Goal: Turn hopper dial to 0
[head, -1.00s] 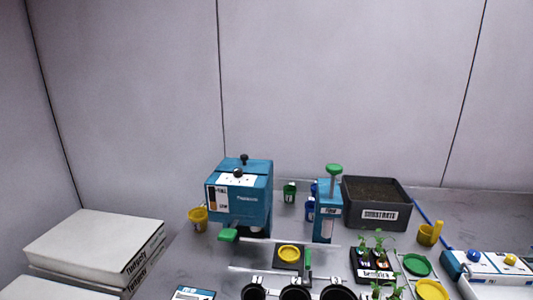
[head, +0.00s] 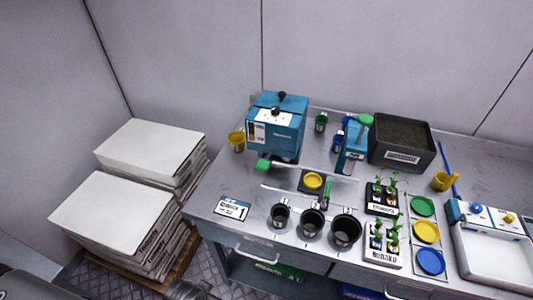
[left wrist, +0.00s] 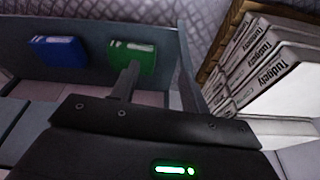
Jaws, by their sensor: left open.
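The hopper (head: 277,135) is a blue box machine at the back left of the bench in the head view. A small black dial (head: 278,112) sits on its top by a pale marked panel; its setting is too small to read. A second black knob stands on the lid, and a green lever sticks out low at the front. My left gripper (left wrist: 150,115) shows in the left wrist view, open and empty, low by the front of the bench and well away from the hopper. My right gripper is not in view.
Stacks of white-topped bundles (head: 118,215) stand on a pallet left of the bench. Black pots (head: 312,223), a substrate bin (head: 402,142), seedling trays and a yellow cup (head: 237,141) crowd the bench. A shelf below holds a green box (left wrist: 132,55) and a blue box (left wrist: 60,51).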

